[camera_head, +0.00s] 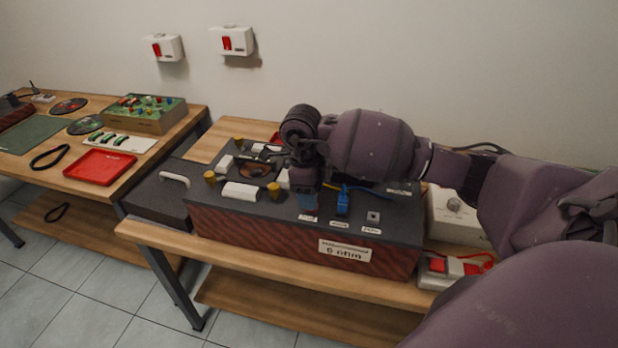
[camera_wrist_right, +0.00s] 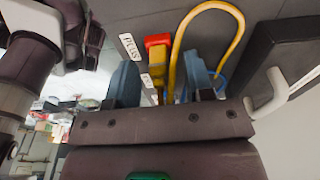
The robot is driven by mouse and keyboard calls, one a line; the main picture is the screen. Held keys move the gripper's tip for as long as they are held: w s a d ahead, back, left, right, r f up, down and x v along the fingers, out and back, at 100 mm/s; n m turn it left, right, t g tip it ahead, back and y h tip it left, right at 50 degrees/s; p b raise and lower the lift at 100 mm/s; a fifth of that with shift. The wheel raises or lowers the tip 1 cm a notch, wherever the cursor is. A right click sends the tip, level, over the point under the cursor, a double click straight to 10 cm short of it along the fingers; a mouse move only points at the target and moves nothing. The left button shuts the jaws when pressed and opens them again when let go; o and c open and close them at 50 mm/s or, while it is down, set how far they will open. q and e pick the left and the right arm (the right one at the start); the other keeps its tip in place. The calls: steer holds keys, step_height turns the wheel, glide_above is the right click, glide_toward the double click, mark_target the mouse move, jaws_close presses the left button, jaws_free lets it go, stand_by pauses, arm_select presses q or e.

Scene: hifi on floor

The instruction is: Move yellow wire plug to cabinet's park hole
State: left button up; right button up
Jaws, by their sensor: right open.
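The dark cabinet (camera_head: 216,226) with red-brown sides and a "6 ohm" label stands on a wooden bench. The yellow wire plug (camera_wrist_right: 157,62), with a red part at its far end, shows between the blue fingers of my right gripper (camera_wrist_right: 160,82) in the right wrist view. The fingers are open, with gaps on both sides of the plug. In the head view, my right gripper (camera_head: 308,203) is low over the cabinet top and hides the plug; some yellow wire (camera_head: 334,187) shows behind it. A small square socket (camera_head: 373,216) is on the cabinet's right part; I cannot read its label. My left gripper is out of view.
A blue plug (camera_head: 343,201) stands just right of the right gripper. White blocks and yellow knobs (camera_head: 274,189) are on the cabinet's left part. A white box (camera_head: 455,215) and a red-switched unit (camera_head: 440,270) stand at right. The yellow wire (camera_wrist_right: 215,8) loops beside the fingers.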

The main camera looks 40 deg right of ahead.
steer(key=shift+s+f, duration=0.1)
steer(key=shift+f, duration=0.6)
steer(key=c, duration=0.7)
steer(key=o, duration=0.7)
steer(key=shift+r, duration=0.1)
